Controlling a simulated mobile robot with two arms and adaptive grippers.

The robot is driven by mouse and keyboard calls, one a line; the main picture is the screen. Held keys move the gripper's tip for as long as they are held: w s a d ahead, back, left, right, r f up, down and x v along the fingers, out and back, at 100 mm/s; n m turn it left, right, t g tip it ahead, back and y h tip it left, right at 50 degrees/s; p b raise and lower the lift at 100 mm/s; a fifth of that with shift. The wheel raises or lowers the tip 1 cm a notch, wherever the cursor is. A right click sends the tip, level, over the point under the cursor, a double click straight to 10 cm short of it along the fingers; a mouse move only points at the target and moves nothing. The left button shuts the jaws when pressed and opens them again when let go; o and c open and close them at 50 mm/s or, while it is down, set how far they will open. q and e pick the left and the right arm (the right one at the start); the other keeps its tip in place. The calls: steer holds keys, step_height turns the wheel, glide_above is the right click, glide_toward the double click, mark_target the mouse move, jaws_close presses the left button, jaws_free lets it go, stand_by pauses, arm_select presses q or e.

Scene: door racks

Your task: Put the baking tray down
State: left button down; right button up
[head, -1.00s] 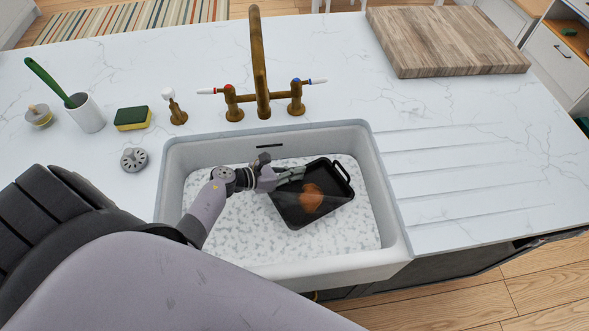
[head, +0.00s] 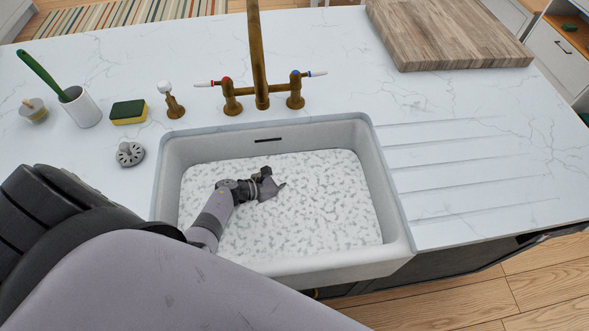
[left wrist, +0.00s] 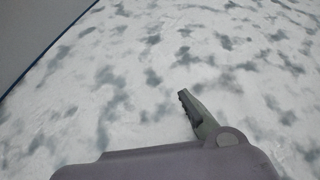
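The baking tray does not show in any view now. The sink (head: 395,215) is filled with a white, grey-speckled foamy surface (head: 320,210). My left gripper (head: 275,179) is over the left-middle part of this surface, inside the sink walls. Its fingers look spread apart, with nothing between them. In the left wrist view one greenish-grey finger (left wrist: 195,111) stands out against the foamy surface; the other finger is hidden there. What lies under the surface cannot be seen. My right gripper is not in view.
A brass tap (head: 258,60) rises behind the sink. A sponge (head: 129,112), a strainer (head: 130,154) and a white cup (head: 81,107) with a green-handled brush stand on the left. A wooden board (head: 445,38) lies at the back right. The grooved drainboard (head: 460,170) is clear.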

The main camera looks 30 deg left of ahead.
arm_select(q)
steer(key=c, duration=2.3)
jaws_free()
steer(key=shift+f, duration=0.15)
steer(key=o, duration=0.5)
steer(key=shift+r, duration=0.2)
steer(key=shift+s+a+r, duration=0.15)
steer(key=shift+s+a, duration=0.05)
steer(key=shift+s, duration=0.05)
steer(key=p+v, duration=0.2)
steer(key=v, duration=0.5)
steer(key=shift+w, duration=0.1)
